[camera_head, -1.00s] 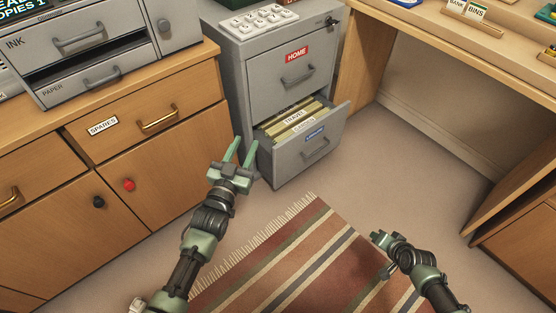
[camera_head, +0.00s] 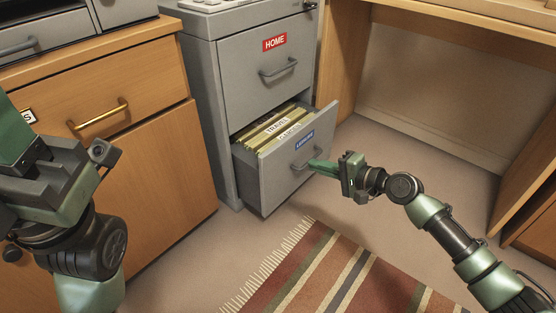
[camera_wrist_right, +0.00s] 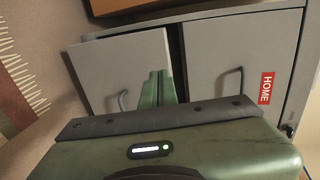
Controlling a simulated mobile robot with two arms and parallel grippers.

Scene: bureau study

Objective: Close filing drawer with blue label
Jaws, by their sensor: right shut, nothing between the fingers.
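The lower filing drawer with the blue label (camera_head: 276,182) stands pulled out of the grey cabinet, with folders showing inside. Its blue label (camera_head: 304,141) is above its handle (camera_head: 302,161). My right gripper (camera_head: 314,163) is shut and empty, its fingertips at the right part of the drawer front, beside the handle. Whether they touch it I cannot tell. In the right wrist view the shut fingers (camera_wrist_right: 157,88) overlap the drawer front (camera_wrist_right: 110,62), and the label is not visible. My left gripper (camera_head: 22,150) is large at the left edge, partly cut off, its jaws unclear.
The upper drawer with the red HOME label (camera_head: 252,72) is shut. A wooden cabinet (camera_head: 165,165) stands left of the filing cabinet, and a desk side panel (camera_head: 340,60) stands to the right. A striped rug (camera_head: 330,275) lies on the floor in front.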

